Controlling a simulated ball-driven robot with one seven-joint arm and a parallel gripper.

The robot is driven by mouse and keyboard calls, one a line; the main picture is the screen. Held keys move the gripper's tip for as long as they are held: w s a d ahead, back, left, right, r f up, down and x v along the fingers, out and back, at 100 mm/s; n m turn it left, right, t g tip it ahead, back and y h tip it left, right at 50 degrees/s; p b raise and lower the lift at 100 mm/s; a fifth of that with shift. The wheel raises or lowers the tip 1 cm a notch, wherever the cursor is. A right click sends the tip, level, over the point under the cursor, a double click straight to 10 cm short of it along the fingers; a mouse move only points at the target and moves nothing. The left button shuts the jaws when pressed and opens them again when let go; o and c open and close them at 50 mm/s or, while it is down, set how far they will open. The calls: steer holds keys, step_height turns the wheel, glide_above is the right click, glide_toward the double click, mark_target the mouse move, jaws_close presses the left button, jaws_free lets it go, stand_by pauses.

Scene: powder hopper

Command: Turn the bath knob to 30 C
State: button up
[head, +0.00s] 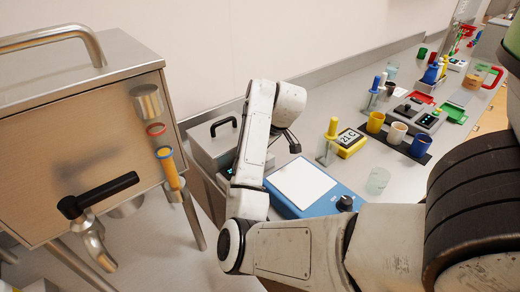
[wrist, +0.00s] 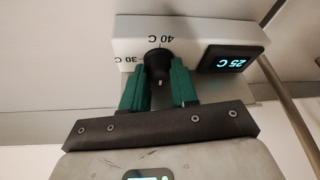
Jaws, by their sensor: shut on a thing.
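In the wrist view the bath's white panel (wrist: 125,47) is upside down, with the black bath knob (wrist: 158,66) at its middle. My gripper (wrist: 159,85) has its two green fingers shut on the knob, one on each side. A "40 C" label (wrist: 161,40) is printed beside the knob, and a "30 C" label (wrist: 133,59) lies to its left. A small light mark shows at the knob's lower edge. The dark display (wrist: 231,63) reads 25 C. In the head view the grey bath (head: 212,142) with its black handle stands partly hidden behind my arm.
A steel hopper (head: 80,130) with a black lever stands at the left, close to the bath. A blue device with a white plate (head: 302,185) sits right of my forearm. A yellow "21 C" block (head: 350,143), cups (head: 397,133) and a glass beaker (head: 378,181) stand on the bench.

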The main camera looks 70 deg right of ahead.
jaws_close()
steer(key=shift+a, duration=0.1)
steer(key=m+h+p, duration=0.1)
steer(key=m, duration=0.2)
steer(key=shift+a+m+g+p, duration=0.1)
steer(key=shift+m+g+p, duration=0.2)
steer(key=shift+w+m+g+h+p, duration=0.15)
steer(key=shift+m+g+h+p, duration=0.45)
steer(key=shift+m, duration=1.2)
steer(key=o, duration=0.6)
jaws_free()
steer(key=shift+c, duration=0.2)
